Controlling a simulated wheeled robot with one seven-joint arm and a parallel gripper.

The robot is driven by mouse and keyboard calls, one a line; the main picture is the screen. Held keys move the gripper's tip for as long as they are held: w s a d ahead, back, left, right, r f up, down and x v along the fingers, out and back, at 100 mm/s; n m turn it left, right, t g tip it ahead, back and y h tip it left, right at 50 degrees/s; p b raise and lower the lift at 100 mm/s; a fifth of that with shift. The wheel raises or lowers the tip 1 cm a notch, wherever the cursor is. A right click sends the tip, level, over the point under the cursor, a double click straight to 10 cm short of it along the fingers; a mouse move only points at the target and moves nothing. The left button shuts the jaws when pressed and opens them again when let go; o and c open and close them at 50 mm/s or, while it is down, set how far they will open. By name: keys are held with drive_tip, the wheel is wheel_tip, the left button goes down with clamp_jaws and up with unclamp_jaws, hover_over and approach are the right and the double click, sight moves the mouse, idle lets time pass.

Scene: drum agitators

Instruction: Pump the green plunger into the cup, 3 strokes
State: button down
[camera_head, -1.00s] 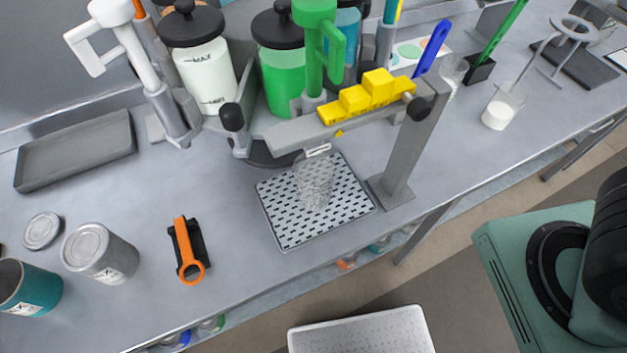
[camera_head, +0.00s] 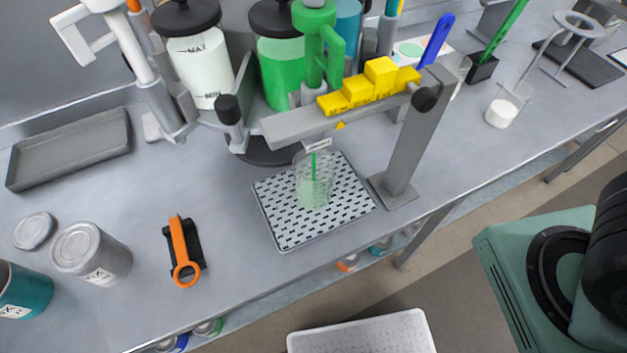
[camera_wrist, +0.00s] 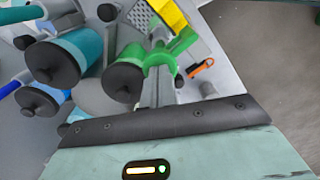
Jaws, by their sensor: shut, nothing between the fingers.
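The green plunger (camera_head: 314,55) stands on the dispenser's grey arm, in front of the jar of green liquid (camera_head: 281,72). A thin green stream falls from the spout into the clear cup (camera_head: 314,183), which looks tinted green. The cup stands upright on a perforated drip tray (camera_head: 280,228). In the wrist view, my gripper (camera_wrist: 157,78) is shut and empty, its grey fingers reaching toward the green plunger (camera_wrist: 158,55). Whether they touch it I cannot tell. My gripper is not clearly seen in the head view.
A yellow stepped block (camera_head: 368,87) sits on the grey dispenser arm beside the plunger. A white-liquid jar (camera_head: 201,70) and white pump (camera_head: 135,50) stand left.

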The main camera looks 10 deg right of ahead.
drive_tip(key=shift+f+b, duration=0.55)
drive_tip(key=shift+f, duration=0.6)
drive_tip(key=shift+r, duration=0.15)
drive_tip(key=shift+r+p, duration=2.75)
drive_tip(key=shift+r, duration=0.2)
drive_tip(key=shift+f, duration=0.2)
